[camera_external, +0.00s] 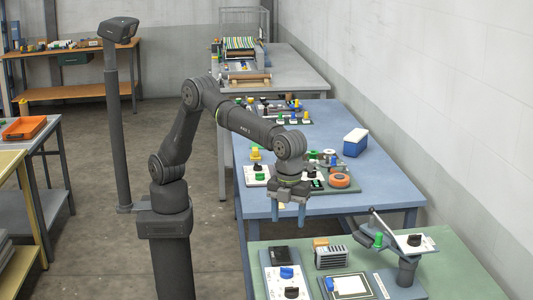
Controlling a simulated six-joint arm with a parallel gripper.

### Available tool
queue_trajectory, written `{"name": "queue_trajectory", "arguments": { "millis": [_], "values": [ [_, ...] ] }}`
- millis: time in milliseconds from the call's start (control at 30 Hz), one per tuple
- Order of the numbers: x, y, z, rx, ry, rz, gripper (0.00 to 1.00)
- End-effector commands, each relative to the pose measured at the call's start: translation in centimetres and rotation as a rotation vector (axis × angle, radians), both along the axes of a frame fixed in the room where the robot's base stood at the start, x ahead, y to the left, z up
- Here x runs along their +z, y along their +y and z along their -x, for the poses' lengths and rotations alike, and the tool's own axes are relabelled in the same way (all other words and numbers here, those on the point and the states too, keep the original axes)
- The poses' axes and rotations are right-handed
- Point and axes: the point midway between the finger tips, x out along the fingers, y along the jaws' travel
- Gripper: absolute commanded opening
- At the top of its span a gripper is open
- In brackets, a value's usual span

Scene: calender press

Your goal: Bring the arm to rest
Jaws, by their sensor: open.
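My gripper (288,214) hangs at the end of my arm, pointing down, with its two blue-grey fingers apart and nothing between them. It is in the air around the near edge of the blue table (382,203), just beyond the green table. My arm reaches out to the right from its dark pedestal, with the elbow raised. No held object shows.
The near green table (455,255) bears a panel with blue and black knobs (287,282), a grey finned box (331,257) and a tilted panel on a stand (408,243). The blue table holds an orange ring (340,181) and a blue-white box (355,142). A post (115,130) stands left.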

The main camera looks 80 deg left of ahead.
Motion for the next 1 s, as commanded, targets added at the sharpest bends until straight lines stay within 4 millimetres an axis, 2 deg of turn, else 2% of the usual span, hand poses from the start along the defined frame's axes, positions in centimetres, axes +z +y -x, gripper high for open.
{"name": "queue_trajectory", "arguments": {
  "millis": [167,800,1000],
  "values": [
    [-1.9,0.0,0.0,0.000,0.002,-0.002,0.59],
    [-14.3,0.0,0.0,0.000,0.001,-0.002,0.59],
    [-16.6,0.0,0.0,0.000,0.000,0.000,0.59]
  ]
}}
